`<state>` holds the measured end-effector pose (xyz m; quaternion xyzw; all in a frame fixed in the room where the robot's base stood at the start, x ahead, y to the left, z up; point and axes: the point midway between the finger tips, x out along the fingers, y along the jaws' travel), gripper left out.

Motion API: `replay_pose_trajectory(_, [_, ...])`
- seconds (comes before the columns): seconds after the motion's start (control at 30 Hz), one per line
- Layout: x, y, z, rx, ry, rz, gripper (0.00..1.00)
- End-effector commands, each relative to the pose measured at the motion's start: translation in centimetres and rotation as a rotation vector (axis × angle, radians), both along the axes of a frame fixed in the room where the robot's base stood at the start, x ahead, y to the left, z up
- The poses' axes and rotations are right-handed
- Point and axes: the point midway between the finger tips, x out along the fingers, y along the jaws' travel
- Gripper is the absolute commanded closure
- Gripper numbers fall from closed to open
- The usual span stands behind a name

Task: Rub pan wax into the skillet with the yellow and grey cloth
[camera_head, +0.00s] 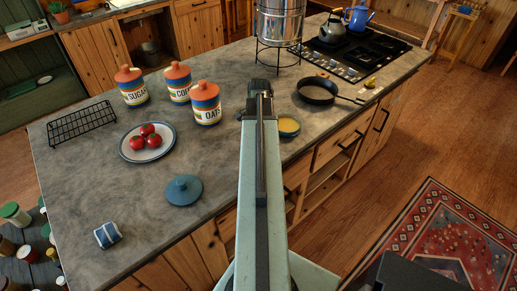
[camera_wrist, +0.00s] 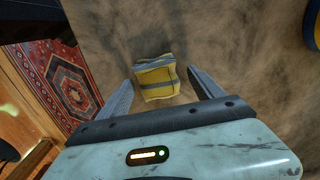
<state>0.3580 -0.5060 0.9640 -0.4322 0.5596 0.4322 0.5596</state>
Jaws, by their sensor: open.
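The yellow and grey cloth (camera_wrist: 156,85) lies folded on the stone counter in the wrist view. My gripper (camera_wrist: 161,77) is open, with one finger on each side of the cloth and gaps between. In the head view my arm hides the cloth, and the gripper end (camera_head: 260,88) is over the counter. The black skillet (camera_head: 317,90) sits on the counter right of my gripper, its handle pointing right. A shallow round dish with yellow contents (camera_head: 288,126), possibly the pan wax, stands nearer, just right of my arm.
Three canisters (camera_head: 206,104) stand left of my arm. A metal urn (camera_head: 280,22) on a stand and a stove (camera_head: 357,49) are behind.

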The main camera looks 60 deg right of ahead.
Motion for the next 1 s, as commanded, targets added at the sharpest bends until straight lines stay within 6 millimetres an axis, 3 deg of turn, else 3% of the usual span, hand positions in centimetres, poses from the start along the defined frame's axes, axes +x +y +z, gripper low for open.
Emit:
replay_pose_trajectory(0.03, [0.0,0.0,0.0,0.0,0.0,0.0,0.32])
replay_pose_trajectory(0.2, [0.0,0.0,0.0,0.0,0.0,0.0,0.79])
replay_pose_trajectory(0.3, [0.0,0.0,0.0,0.0,0.0,-0.001,1.0])
replay_pose_trajectory(0.47, [0.0,0.0,0.5,0.0,0.0,-0.001,1.0])
replay_pose_trajectory(1.0, [0.0,0.0,5.7,0.0,0.0,0.0,1.0])
